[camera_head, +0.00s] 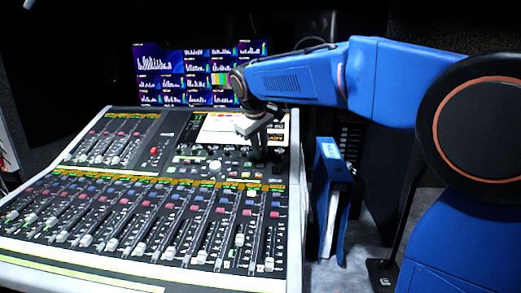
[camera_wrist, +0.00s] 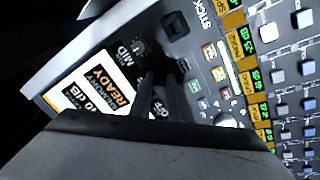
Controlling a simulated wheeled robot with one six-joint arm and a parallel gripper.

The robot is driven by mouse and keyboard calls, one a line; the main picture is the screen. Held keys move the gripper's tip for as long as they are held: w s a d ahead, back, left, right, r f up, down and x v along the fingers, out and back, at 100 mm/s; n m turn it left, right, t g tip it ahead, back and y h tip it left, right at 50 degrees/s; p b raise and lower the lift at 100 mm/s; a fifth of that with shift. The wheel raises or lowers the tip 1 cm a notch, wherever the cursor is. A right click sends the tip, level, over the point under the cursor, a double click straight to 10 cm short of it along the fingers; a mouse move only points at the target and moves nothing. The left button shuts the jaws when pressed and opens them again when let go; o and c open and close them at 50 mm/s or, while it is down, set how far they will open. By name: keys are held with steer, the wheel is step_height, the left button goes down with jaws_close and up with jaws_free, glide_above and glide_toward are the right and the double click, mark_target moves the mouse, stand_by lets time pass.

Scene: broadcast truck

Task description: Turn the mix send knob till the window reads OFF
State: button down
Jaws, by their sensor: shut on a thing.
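My gripper (camera_head: 257,152) reaches down to the upper right part of the mixing console. In the wrist view my gripper (camera_wrist: 164,82) has its two dark fingers close together, shut on a knob that they mostly hide. The mix send knob cannot be told apart clearly from the fingers in either view. Another label reads MID, beside a small round dial (camera_wrist: 140,47).
The console (camera_head: 150,280) carries rows of faders and coloured buttons. A white knob (camera_head: 215,165) stands left of my gripper. A blue binder (camera_head: 330,200) stands right of the console. Lit monitors (camera_head: 190,70) are behind.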

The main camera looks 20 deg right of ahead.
steer(key=c, duration=1.7)
jaws_free()
steer(key=shift+o, duration=0.2)
steer(key=v, duration=1.7)
steer(key=shift+r, duration=0.2)
steer(key=shift+a, duration=0.1)
